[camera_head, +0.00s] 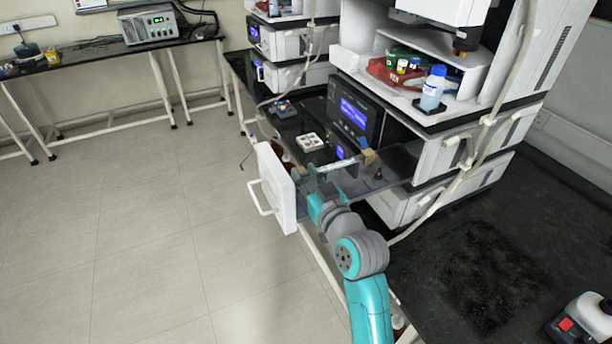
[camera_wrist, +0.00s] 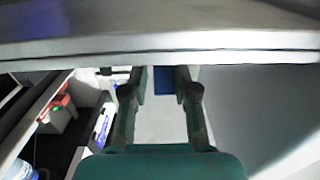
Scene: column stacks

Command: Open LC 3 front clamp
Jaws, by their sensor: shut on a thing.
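The LC unit with the pulled-out tray has a white front panel (camera_head: 276,190) with a loop handle, standing out over the floor side. A pale column (camera_head: 338,164) lies across the tray, with a tan and blue clamp (camera_head: 368,156) at its far end. My gripper (camera_head: 314,183) is just behind the white panel at the column's near end, where the front clamp is mostly hidden by the fingers. In the wrist view my gripper (camera_wrist: 162,88) has its fingers apart around a small part with a blue block (camera_wrist: 163,80) between them. The clamp's own state cannot be made out.
White instrument stacks stand behind and right of the tray. A white device (camera_head: 310,142) lies on the black bench. The floor at left is clear.

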